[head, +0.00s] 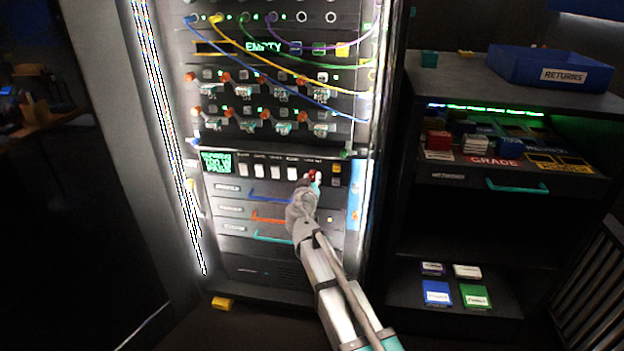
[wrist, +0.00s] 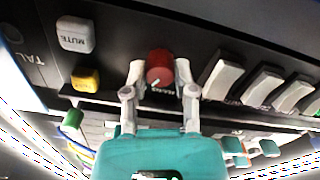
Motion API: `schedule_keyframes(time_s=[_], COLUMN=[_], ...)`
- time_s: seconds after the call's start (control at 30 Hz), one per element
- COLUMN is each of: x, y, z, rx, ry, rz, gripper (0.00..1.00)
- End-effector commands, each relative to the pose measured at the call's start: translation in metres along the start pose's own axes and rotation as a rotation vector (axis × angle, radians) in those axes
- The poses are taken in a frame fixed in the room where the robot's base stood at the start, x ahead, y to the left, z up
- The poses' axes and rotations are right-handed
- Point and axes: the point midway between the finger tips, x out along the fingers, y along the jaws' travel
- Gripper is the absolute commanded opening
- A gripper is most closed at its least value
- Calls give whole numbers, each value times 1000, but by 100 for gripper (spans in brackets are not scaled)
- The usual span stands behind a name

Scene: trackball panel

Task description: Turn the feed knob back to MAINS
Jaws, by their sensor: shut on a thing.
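The feed knob (wrist: 160,68) is a round red knob with a pale pointer mark. In the wrist view it sits between the two fingers of my gripper (wrist: 162,78), which are shut on its sides. The pointer mark points toward the lower left in that view, near a MAINS label. In the head view my gripper (head: 312,182) is at the right part of the panel strip, and only a small red part of the knob (head: 312,174) shows there. The other position labels are not readable.
In the wrist view a MUTE button (wrist: 76,34) and a yellow button (wrist: 86,79) lie left of the knob. Several white switches (wrist: 222,78) stand close on its right. Patch cables (head: 290,80) hang across the rack above. A RETURNS tray (head: 507,72) sits on the right cabinet.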

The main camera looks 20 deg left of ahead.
Motion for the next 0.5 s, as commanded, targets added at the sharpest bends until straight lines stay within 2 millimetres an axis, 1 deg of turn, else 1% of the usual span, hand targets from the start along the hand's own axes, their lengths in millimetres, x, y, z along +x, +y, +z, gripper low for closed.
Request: schedule_keyframes(time_s=[0.27, 0.5], x=[1, 1], y=[0, 0], z=[0, 0], rx=[-138, -337], ry=[0, 1], rz=[-1, -1], gripper=[0, 0])
